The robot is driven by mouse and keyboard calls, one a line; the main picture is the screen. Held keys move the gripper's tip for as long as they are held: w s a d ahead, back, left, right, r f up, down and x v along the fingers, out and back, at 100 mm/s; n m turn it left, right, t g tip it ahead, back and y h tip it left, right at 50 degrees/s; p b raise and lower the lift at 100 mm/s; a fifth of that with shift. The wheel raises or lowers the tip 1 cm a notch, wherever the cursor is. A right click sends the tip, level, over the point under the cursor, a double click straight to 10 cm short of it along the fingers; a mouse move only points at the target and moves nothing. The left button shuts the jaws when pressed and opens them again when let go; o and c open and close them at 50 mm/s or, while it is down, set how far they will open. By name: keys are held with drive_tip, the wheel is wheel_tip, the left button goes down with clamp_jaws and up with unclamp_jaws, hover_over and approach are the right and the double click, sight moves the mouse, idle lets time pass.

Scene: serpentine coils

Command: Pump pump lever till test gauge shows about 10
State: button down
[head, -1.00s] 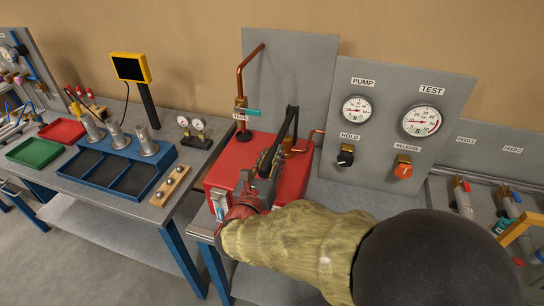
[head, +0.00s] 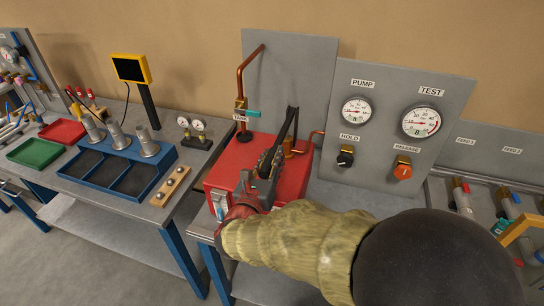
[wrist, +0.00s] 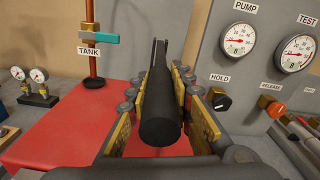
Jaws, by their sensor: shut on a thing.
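The black pump lever (wrist: 160,105) rises from the red pump (head: 215,175) and leans toward me. In the wrist view it lies between the yellow-padded fingers of my gripper (wrist: 160,90), its thick rounded end toward the camera. My gripper (head: 268,162) is shut on the lever in the head view. The test gauge (head: 421,121) is a round white dial at the right of the grey panel; it also shows in the wrist view (wrist: 297,52). Its needle is too small to read surely. The pump gauge (head: 356,110) is to its left.
Below the gauges are the black hold knob (head: 345,159) and the orange release knob (head: 403,171). A copper pipe with a teal-handled tank valve (head: 246,112) stands behind the pump. A bench with trays (head: 37,151) is at left.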

drive_tip(key=shift+g, duration=0.7)
drive_tip(key=shift+w+r+p, duration=0.2)
drive_tip(key=shift+r+p, duration=1.85)
drive_tip(key=shift+p, duration=0.7)
drive_tip(key=c, duration=1.6)
unclamp_jaws()
drive_tip(key=shift+f, duration=0.2)
drive_tip(key=shift+s, duration=0.15)
drive_tip(key=v, duration=1.1)
drive_tip(key=shift+s+r, duration=0.15)
drive_tip(key=shift+s, duration=0.25)
